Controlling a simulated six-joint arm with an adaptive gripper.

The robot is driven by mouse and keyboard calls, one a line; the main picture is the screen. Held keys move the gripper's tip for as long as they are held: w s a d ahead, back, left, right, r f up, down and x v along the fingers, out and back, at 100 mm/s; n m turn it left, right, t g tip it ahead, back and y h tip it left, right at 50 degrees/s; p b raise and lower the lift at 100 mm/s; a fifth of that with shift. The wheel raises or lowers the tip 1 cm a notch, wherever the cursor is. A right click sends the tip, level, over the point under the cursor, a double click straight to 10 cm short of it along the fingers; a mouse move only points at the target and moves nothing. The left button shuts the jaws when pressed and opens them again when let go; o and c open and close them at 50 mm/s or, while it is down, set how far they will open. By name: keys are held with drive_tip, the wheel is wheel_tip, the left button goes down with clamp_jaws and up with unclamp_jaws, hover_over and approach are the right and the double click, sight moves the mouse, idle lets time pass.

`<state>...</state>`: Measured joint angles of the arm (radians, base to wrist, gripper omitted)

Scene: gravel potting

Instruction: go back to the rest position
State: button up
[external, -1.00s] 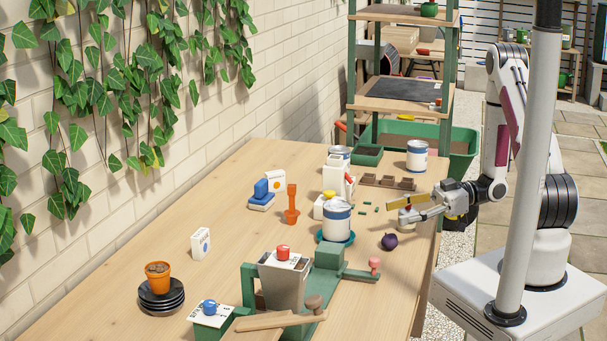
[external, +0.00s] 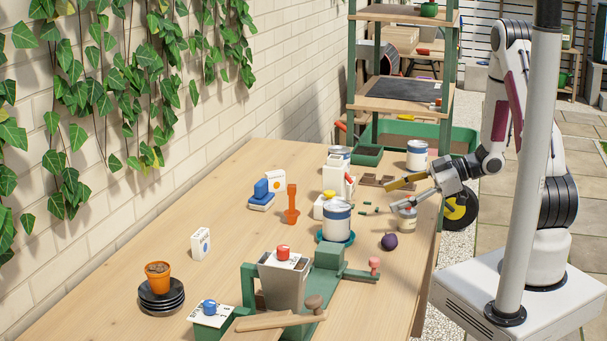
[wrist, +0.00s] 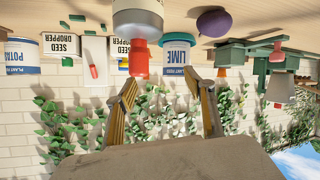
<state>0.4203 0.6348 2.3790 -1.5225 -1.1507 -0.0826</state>
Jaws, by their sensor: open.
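My gripper (external: 391,197) hangs over the right side of the wooden table, its two fingers spread and nothing between them. In the wrist view, which is upside down, the gripper (wrist: 163,88) also shows two spread, empty fingers. A small can (external: 407,215) stands on the table just below the gripper, apart from it. No rest position is marked in the frames.
A purple round thing (external: 389,241) and a white can (external: 336,218) on a teal saucer are near the gripper. A brown cell tray (external: 375,181) and another can (external: 417,155) are behind it. A grey pole (external: 533,150) stands by my arm. The table's left middle is mostly clear.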

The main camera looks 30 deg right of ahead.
drive_tip(key=w+d+r+m+t+h, duration=0.3)
drive_tip(key=w+d+r+m+h, duration=0.25)
drive_tip(key=d+r+h, duration=0.55)
drive_tip(key=s+d+r+m+h, duration=0.3)
drive_tip(key=s+d+r+m, duration=0.15)
drive_tip(key=s+r, duration=0.25)
drive_tip(key=s+a+r+m+g+y, duration=0.1)
drive_tip(key=s+a, duration=0.3)
drive_tip(key=s, duration=0.6)
drive_tip(key=s+a+m+g+y, duration=0.1)
drive_tip(key=s+a+m+g, duration=0.2)
drive_tip(key=s, duration=0.7)
drive_tip(key=shift+a+r+m, duration=0.3)
drive_tip(key=shift+a+r, duration=0.1)
drive_tip(key=shift+a, duration=0.35)
